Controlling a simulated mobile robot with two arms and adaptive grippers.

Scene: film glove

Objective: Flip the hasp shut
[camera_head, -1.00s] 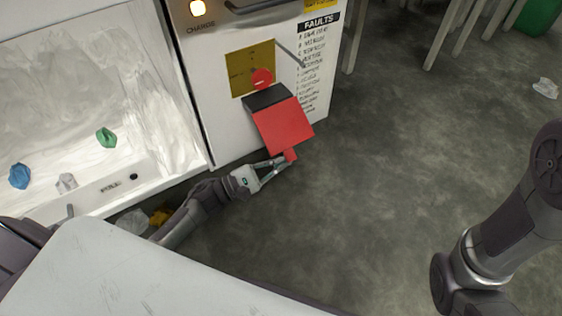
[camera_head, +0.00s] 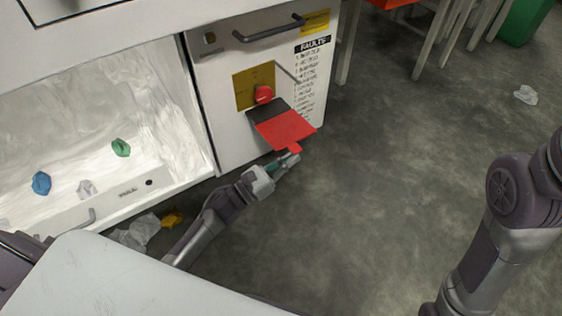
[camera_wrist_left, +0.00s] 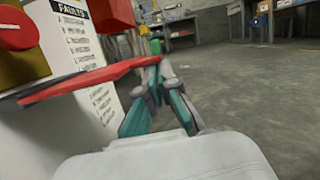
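The hasp is a red flap (camera_head: 285,129) on a dark hinge plate (camera_head: 268,109), on the front of a white cabinet (camera_head: 230,140). It stands out from the front, roughly level, below a round red knob (camera_head: 264,94) on a yellow-brown plate (camera_head: 243,92). My left gripper (camera_head: 292,156) is at the small tab on the flap's outer end and looks shut on it. In the left wrist view the flap (camera_wrist_left: 95,80) reaches the converging fingertips (camera_wrist_left: 157,62); the exact contact is partly hidden. My right arm shows at the right, its gripper out of view.
A lit white bin (camera_head: 100,120) with crumpled blue and green scraps is left of the cabinet. A dark handle (camera_head: 270,29) sits above the knob. A pale surface (camera_head: 130,280) fills the lower left. The floor right of the cabinet is open.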

